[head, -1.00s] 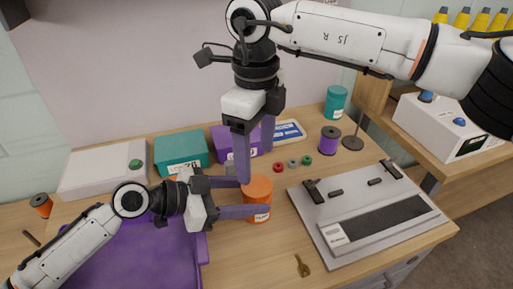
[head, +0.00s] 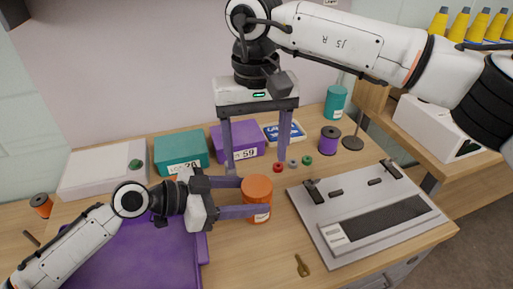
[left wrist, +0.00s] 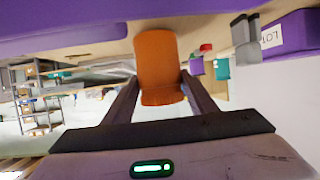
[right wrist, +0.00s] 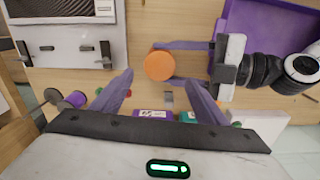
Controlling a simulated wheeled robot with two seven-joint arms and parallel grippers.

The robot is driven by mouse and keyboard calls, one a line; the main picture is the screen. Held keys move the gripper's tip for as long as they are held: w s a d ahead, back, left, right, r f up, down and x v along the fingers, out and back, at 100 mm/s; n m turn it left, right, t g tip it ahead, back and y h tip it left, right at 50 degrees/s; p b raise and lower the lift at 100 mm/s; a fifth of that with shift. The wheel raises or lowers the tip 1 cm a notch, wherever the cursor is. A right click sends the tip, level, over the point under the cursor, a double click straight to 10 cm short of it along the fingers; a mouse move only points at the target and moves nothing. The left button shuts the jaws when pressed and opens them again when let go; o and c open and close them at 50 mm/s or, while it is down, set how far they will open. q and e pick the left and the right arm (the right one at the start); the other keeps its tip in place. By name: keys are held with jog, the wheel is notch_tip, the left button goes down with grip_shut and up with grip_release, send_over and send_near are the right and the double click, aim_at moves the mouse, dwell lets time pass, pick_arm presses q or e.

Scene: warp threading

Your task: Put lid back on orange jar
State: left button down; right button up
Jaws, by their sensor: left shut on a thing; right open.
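The orange jar (head: 262,212) stands upright on the table with a white label low on its side. Its orange lid (head: 256,187) appears to sit on top, and I cannot tell how tightly. The right wrist view shows the round orange top (right wrist: 159,65) from above. My left gripper (head: 256,198) is shut on the jar's body, one finger on each side; the left wrist view shows the jar (left wrist: 158,65) between the fingers. My right gripper (head: 257,170) is open and empty, pointing down above and behind the jar.
A purple tray (head: 130,265) lies at the left. Teal (head: 182,150) and purple (head: 238,150) boxes stand behind. Small red, grey and green pieces (head: 293,163) lie right of the purple box. A grey device (head: 370,215) sits right of the jar, with a brass-coloured tool (head: 302,265) in front.

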aim_at(257, 184)
jog(key=n, duration=0.5)
jog(key=shift+n, duration=0.4)
jog(key=shift+f, duration=4)
jog(key=shift+d, duration=0.1)
jog(key=c, duration=1.1)
jog(key=m, duration=0.6)
jog(key=shift+m, duration=0.3)
jog(key=shift+w, duration=0.1)
